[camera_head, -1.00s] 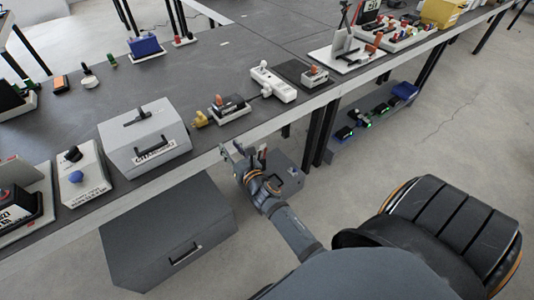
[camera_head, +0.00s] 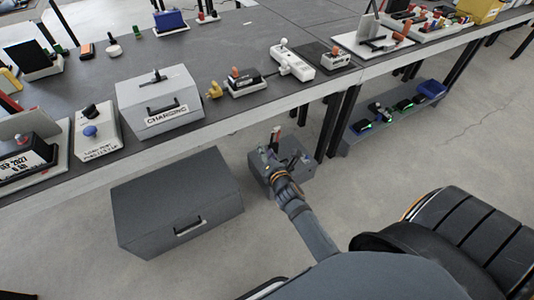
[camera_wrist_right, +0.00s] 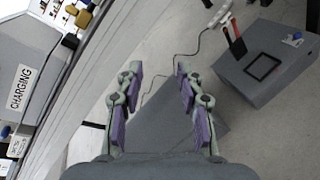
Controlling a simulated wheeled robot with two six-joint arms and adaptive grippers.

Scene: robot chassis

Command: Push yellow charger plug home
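The yellow charger plug (camera_head: 214,90) lies on the grey table near its front edge, just left of a black-and-white charger block (camera_head: 246,82). I cannot tell how far the plug is seated. In the right wrist view a yellow piece at the upper left (camera_wrist_right: 83,18) looks like the plug, but it is small. My right gripper (camera_head: 279,158) is out in front of the table edge, below and apart from the plug. In the right wrist view its purple-padded fingers (camera_wrist_right: 150,92) are spread with nothing between them. My left gripper is not in view.
A grey box marked CHARGING (camera_head: 158,102) stands left of the plug. A white power strip (camera_head: 292,62) lies to the right. A large grey case (camera_head: 178,200) and a smaller grey box (camera_head: 305,178) are on the floor below the table. A low shelf (camera_head: 395,115) is at right.

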